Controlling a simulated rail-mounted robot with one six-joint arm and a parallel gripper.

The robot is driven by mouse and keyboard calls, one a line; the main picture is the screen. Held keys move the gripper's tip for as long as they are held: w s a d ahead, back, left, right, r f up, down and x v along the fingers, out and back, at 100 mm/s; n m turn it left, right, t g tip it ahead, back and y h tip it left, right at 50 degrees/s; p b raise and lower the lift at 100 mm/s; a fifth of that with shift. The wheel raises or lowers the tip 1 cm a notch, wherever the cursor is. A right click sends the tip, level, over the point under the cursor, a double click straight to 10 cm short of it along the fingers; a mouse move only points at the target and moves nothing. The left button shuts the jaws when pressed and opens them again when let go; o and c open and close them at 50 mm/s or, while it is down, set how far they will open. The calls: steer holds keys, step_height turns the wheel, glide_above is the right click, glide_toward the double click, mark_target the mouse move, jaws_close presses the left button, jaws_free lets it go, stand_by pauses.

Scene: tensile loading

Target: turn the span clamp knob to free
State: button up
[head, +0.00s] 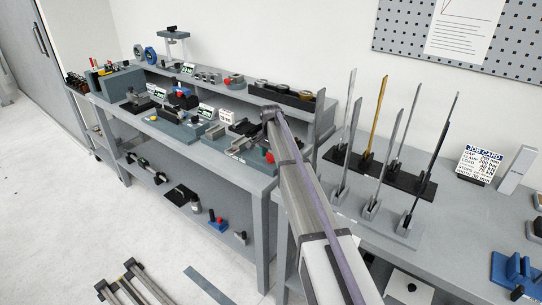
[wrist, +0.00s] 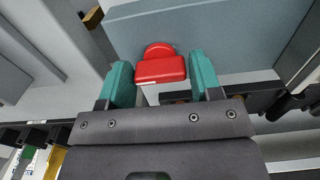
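In the wrist view a red knob (wrist: 160,69) with a rounded top and a blocky front lies between the teal fingertips of my gripper (wrist: 163,75). The fingers are open, one on each side of the knob, and a gap shows on both sides. I cannot tell how deep the knob sits between them. Whether it is the span clamp knob is not marked in view. In the head view my arm reaches toward the left bench and my gripper cannot be made out there. A red part (head: 269,157) shows beside the arm on that bench.
The left bench (head: 240,173) carries several fixtures, cards and a raised back shelf. The right bench (head: 460,225) holds upright strips in racks and a job card (head: 480,162). In the wrist view a grey-blue block (wrist: 220,32) stands just beyond the knob.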

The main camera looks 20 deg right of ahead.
steer(key=c, duration=0.6)
steer(key=shift+o, duration=0.2)
steer(key=n, duration=0.3)
steer(key=shift+n, duration=0.4)
steer(key=n, duration=0.3)
steer(key=shift+n, duration=0.3)
steer(key=n, duration=1)
steer(key=shift+n, duration=0.4)
